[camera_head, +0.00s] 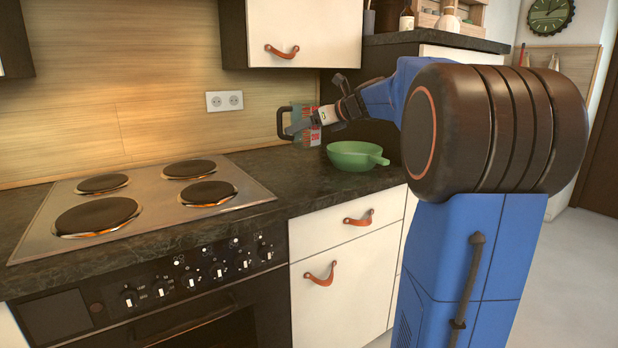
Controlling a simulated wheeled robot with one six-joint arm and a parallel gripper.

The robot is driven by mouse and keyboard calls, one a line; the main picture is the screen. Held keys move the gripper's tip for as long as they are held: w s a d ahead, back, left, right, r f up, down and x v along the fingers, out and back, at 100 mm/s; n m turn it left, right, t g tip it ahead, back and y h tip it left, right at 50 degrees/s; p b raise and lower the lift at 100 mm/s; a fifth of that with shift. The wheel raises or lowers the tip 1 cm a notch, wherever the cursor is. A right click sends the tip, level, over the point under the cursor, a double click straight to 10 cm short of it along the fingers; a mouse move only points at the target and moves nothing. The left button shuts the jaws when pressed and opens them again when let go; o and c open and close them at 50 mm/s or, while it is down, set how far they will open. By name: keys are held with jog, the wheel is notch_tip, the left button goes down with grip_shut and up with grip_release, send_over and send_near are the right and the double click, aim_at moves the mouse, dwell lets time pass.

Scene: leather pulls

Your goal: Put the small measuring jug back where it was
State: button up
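The small measuring jug (299,138) is clear with red markings and a dark handle on its left side. It appears upright at the back of the dark counter, near the wood wall, to the right of the stove. Whether its base touches the counter is unclear. My gripper (297,127) reaches in from the right and overlaps the jug in the picture. The fingers are small and dark, so I cannot tell if they are closed on the jug or just in front of it.
A green bowl with a handle (352,157) sits on the counter just right of and nearer than the jug. The stove (150,180) with several hotplates is at left. A wall cabinet (305,30) hangs above. Bare counter (262,162) lies between stove and bowl.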

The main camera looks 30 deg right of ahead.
aim_at(309, 142)
jog(key=shift+s+a+n+y, duration=0.5)
jog(key=shift+s+a, duration=0.4)
notch_tip(309, 142, down, 5)
jog(key=shift+s+a, duration=0.1)
jog(key=shift+a, duration=0.05)
jog(key=shift+f, duration=2.4)
jog(key=o, duration=1.7)
jog(key=shift+f, duration=0.1)
jog(key=shift+c, duration=0.2)
jog(key=v, duration=1.2)
jog(key=shift+r, duration=0.2)
